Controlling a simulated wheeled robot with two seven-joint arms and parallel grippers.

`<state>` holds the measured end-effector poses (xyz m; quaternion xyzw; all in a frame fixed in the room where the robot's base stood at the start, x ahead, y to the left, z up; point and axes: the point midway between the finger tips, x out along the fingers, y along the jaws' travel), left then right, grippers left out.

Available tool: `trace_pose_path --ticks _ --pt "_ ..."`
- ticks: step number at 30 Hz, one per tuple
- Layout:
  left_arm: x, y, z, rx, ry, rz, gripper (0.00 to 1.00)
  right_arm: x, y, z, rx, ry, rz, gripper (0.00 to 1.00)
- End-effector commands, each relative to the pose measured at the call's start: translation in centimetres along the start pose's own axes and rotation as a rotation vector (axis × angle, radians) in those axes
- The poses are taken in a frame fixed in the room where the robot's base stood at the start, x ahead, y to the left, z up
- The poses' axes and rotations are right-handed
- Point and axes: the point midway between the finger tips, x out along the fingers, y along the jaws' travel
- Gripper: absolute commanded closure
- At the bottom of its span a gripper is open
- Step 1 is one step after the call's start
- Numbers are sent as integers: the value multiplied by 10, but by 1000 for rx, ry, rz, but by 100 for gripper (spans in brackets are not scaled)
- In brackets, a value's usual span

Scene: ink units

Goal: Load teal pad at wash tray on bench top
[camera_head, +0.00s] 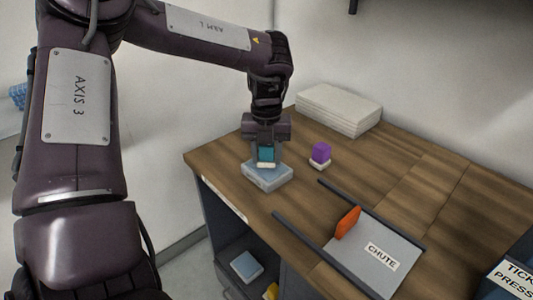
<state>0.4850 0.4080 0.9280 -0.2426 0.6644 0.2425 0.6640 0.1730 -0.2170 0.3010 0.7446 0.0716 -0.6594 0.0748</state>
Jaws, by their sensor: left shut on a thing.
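My left gripper (266,150) points down over the bench top (407,187) near its left corner. It is shut on the teal pad (266,155), a small teal block with a pale base. The pad is at the pale blue-grey wash tray (266,177), just above or touching its upper face; I cannot tell which. The gripper covers part of the pad and the tray's back. My right gripper is not in view.
A purple block (321,151) on a pale base stands right of the tray. An orange piece (347,222) stands on the chute (366,253), between dark rails. A white stack (339,108) lies at the back. A blue-topped box (246,265) sits on a lower shelf.

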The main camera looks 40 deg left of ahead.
Motion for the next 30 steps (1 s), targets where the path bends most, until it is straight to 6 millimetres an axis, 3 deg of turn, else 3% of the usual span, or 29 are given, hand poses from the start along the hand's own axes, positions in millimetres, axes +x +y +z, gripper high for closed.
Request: trace_pose_path --ticks 30 --pt "10 0 0 0 0 0 77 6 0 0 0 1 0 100"
